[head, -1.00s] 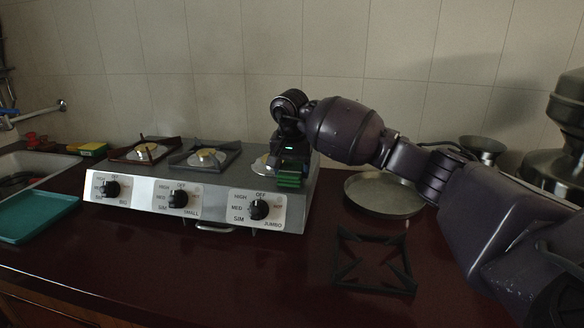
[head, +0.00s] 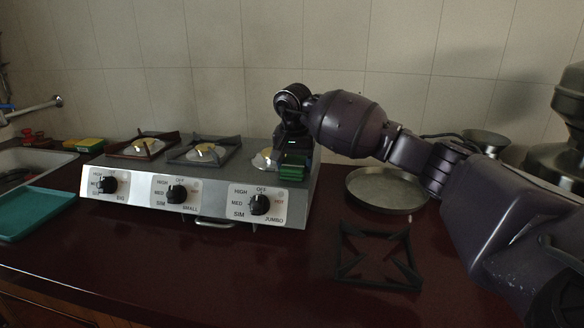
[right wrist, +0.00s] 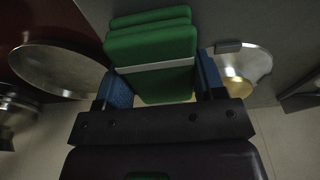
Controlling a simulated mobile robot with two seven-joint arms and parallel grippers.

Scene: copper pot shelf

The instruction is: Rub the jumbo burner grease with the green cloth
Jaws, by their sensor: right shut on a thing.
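My right gripper (head: 290,156) is shut on the green cloth (head: 300,172), over the right end of the stove top. In the right wrist view, the cloth (right wrist: 155,50) is a thick folded green pad with a pale band, between the blue fingers of my gripper (right wrist: 163,82). The jumbo burner (head: 262,160) is bare of a grate, just left of the cloth in the head view. Its silver disc and brass centre show in the right wrist view (right wrist: 243,65), beside the cloth. Contact between cloth and stove is unclear. I cannot make out the grease. My left gripper is out of view.
Two other burners keep their grates (head: 205,152). A loose black grate (head: 378,256) lies on the dark counter, with a round metal pan (head: 386,190) behind it. A teal tray (head: 36,213) and a yellow-green sponge (head: 90,144) are at left.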

